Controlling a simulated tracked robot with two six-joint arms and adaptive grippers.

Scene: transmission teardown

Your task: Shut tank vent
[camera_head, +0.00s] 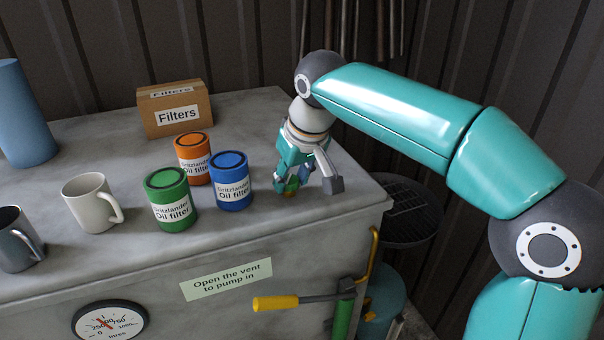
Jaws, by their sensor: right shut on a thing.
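My right gripper (306,182) comes down from above at the right end of the grey tank top (330,190). It is shut on a small vent fitting (291,186), of which only an orange, yellow and green bit shows between the fingers. The fingers hide most of the fitting, so I cannot tell whether the vent is open or shut. A label (227,279) on the tank's front reads "Open the vent to pump in". My left gripper is not in view.
Blue (231,182), green (171,200) and orange (194,158) oil filter cans stand left of the gripper. A Filters box (174,108) and mugs stand farther left. A yellow-handled lever (280,302) and a gauge (110,322) are on the front.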

